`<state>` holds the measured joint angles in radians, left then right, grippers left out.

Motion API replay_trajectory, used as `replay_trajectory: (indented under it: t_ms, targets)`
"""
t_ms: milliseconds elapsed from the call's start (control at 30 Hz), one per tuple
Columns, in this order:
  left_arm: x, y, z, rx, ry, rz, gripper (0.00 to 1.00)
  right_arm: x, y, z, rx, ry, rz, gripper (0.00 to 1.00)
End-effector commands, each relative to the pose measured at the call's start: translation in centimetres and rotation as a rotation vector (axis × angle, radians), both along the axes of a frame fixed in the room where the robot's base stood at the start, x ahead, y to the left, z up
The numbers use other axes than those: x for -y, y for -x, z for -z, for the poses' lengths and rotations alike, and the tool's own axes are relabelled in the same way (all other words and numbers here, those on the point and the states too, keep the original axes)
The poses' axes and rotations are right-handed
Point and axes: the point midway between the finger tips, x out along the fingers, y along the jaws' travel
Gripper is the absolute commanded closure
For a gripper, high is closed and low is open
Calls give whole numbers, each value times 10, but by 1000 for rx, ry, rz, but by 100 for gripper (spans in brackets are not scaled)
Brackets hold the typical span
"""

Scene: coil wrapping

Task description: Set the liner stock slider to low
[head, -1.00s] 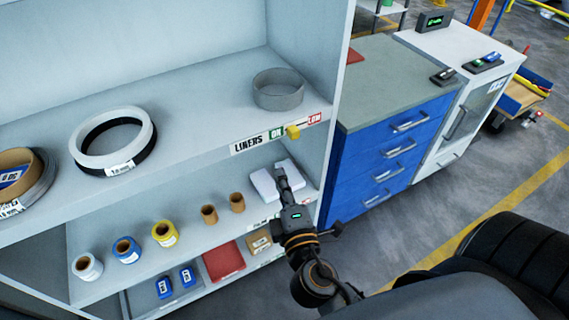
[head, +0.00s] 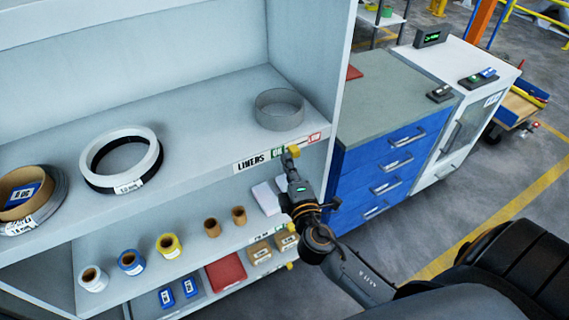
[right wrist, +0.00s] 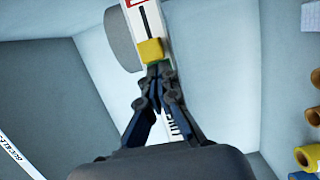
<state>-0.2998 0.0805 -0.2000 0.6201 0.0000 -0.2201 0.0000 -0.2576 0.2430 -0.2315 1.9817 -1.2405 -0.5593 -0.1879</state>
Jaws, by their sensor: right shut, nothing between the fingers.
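The liner stock slider has a yellow knob (head: 294,150) on the label strip (head: 252,162) along the upper shelf's front edge. The strip reads LINERS, a green OK and a red LOW (head: 315,137) at its right end. The knob sits by the green OK side, with the slot running on toward red. My right gripper (head: 289,160) is shut and empty, its tips at the knob. In the right wrist view the yellow knob (right wrist: 150,50) is just beyond the shut fingertips (right wrist: 159,70); I cannot tell whether they touch. My left gripper is not in view.
A grey ring (head: 279,110) stands on the shelf above the strip. A white-and-black ring (head: 121,158) and tape rolls are further left. Small rolls and boxes fill the lower shelf (head: 200,262). A blue drawer cabinet (head: 385,165) stands right of the shelf.

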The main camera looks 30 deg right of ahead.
Motion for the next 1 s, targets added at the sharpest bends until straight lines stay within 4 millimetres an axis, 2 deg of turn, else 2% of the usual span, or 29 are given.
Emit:
replay_trajectory:
  t_ms: [167,367,467,1000]
  targets:
    - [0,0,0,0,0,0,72,2,0,0,0,2,1,100]
    - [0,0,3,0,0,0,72,34,0,1,-1,4,2,100]
    - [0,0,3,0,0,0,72,43,0,0,0,2,0,100]
    - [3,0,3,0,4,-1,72,46,-4,-1,2,1,4,100]
